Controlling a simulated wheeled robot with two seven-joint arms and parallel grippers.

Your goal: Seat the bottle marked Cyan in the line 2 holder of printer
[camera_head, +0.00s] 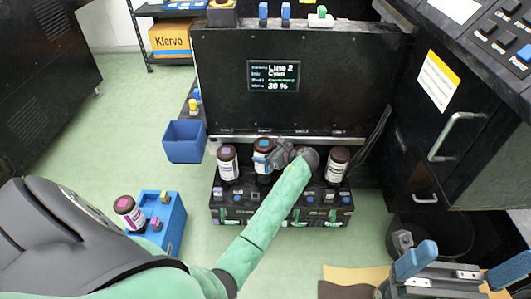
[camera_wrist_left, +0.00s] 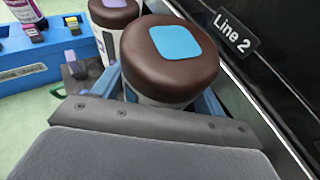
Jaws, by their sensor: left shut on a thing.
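The bottle with a brown cap and a blue square on top (camera_head: 264,144) stands upright in the row at the front of the black printer (camera_head: 220,80). It also shows large in the left wrist view (camera_wrist_left: 184,52), beside a "Line 2" plate (camera_wrist_left: 233,28). My left gripper (camera_head: 268,160) is shut on it from the right, with a blue finger on each side. The holder under it is hidden, so I cannot tell whether its base is down in it. My right gripper (camera_head: 462,268) is at the lower right, its blue fingers apart and empty.
A purple-topped bottle (camera_head: 228,164) stands close on the left and another bottle (camera_head: 337,164) on the right. The printer screen (camera_head: 273,76) reads Line 2, Cyan, 30 %. A blue box (camera_head: 172,222) carries a bottle (camera_head: 130,212). An empty-looking blue bin (camera_head: 184,142) hangs at left.

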